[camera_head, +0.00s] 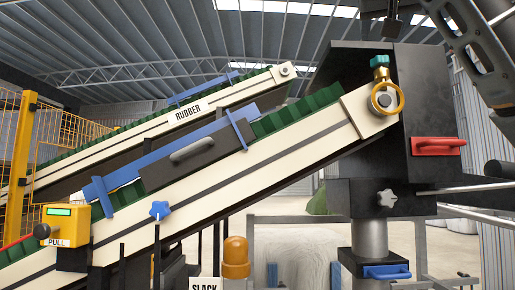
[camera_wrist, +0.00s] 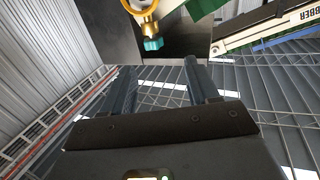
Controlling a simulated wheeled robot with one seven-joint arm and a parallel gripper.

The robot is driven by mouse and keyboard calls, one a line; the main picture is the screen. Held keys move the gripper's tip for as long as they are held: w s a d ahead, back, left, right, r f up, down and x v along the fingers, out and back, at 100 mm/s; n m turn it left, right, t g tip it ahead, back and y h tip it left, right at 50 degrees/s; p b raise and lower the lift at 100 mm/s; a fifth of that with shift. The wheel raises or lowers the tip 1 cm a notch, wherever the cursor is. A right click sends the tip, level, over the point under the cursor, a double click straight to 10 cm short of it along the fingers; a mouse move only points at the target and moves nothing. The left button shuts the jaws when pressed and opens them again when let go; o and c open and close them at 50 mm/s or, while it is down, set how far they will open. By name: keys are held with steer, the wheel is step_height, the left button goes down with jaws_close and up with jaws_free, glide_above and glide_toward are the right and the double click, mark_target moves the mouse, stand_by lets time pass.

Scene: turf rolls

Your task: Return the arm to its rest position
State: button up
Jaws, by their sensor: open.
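My gripper (camera_wrist: 159,66) shows in the wrist view with its two dark fingers apart and nothing between them. Beyond the fingertips is the yellow ring (camera_wrist: 143,8) with a teal knob (camera_wrist: 152,44), apart from the fingers as far as I can tell. In the head view my arm (camera_head: 466,52) is raised at the upper right. The same yellow ring (camera_head: 387,99) hangs at the upper end of the near conveyor, with the teal knob (camera_head: 380,62) on top. I cannot make out my fingers clearly in the head view.
The near inclined conveyor (camera_head: 300,138) leads up to a dark housing (camera_head: 420,92) with a red handle (camera_head: 438,146). A second conveyor marked RUBBER (camera_head: 240,98) runs behind. A yellow PULL box (camera_head: 66,224) and an orange dome (camera_head: 235,250) stand lower. Open air lies under the roof.

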steer(key=w+a+f+n+y, duration=0.15)
steer(key=w+f, duration=0.35)
steer(key=f, duration=0.8)
steer(key=w+f+n+y, duration=0.1)
steer(key=w+f+y, duration=0.35)
steer(key=f, duration=0.95)
steer(key=s+a+f+y, duration=0.1)
steer(key=s+a+f, duration=0.15)
steer(key=f, duration=1.15)
steer(key=s+a+f, duration=0.1)
steer(key=s+f, duration=0.2)
steer(key=f, duration=1.2)
steer(key=s+f+g, duration=0.1)
steer(key=s+f, duration=0.8)
steer(key=s, duration=0.3)
steer(key=s+f, duration=1)
steer(key=s, duration=0.2)
steer(key=s+d+r, duration=0.1)
steer(key=s, duration=1.2)
steer(key=s+d+r+n+g+h, duration=0.1)
steer(key=s+r, duration=0.1)
steer(key=s, duration=1.1)
steer(key=shift+s+d, duration=0.15)
steer(key=shift+d, duration=0.25)
steer(key=shift+n, duration=0.25)
